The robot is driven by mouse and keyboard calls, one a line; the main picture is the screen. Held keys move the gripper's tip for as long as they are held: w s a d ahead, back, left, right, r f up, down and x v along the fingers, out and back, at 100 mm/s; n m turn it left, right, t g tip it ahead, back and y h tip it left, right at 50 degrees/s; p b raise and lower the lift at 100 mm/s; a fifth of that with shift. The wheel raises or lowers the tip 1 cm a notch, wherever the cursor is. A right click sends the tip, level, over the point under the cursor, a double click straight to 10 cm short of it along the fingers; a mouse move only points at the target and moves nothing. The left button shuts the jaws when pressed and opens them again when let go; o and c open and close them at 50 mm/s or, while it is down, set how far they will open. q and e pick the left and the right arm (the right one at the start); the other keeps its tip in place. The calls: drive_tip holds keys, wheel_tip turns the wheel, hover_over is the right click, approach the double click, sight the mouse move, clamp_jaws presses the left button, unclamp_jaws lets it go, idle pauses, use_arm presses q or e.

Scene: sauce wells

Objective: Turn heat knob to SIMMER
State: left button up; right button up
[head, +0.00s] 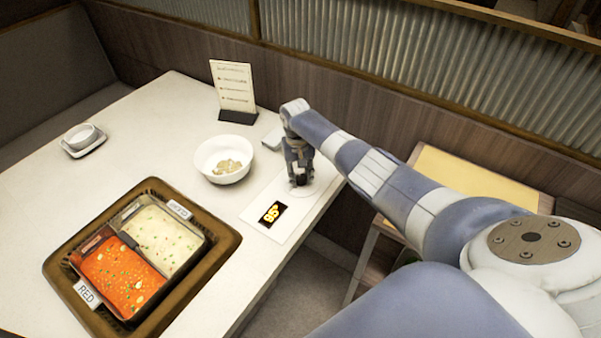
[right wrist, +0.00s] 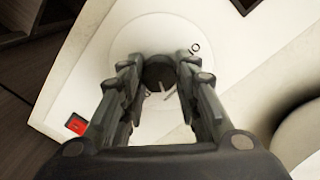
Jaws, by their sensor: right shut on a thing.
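The heat knob (right wrist: 159,73) is a dark round knob on a pale round dial plate (right wrist: 128,48) in the right wrist view. A light pointer line shows on it, between my fingers. My right gripper (right wrist: 160,84) points down and is shut on the knob, one finger on each side. In the head view my right gripper (head: 300,180) stands over the white control panel (head: 258,228) at the table edge and mostly hides the knob. The display (head: 271,214) reads 95 in yellow. The dial's labels are too small to read. My left gripper is not in view.
A split pot (head: 168,289) with red and pale broth sits in a brown frame at left. A white bowl (head: 212,148) with food stands beside my right gripper. A menu stand (head: 233,88) is behind. A small dish (head: 84,138) is far left.

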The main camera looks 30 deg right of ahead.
sight(299, 178)
drive_tip(key=shift+n, duration=0.6)
drive_tip(key=o, duration=1.1)
drive_tip(key=shift+c, duration=0.2)
drive_tip(key=r, duration=1.2)
drive_tip(key=shift+w+a, duration=0.1)
drive_tip(key=shift+a, duration=0.2)
drive_tip(key=shift+f, duration=0.1)
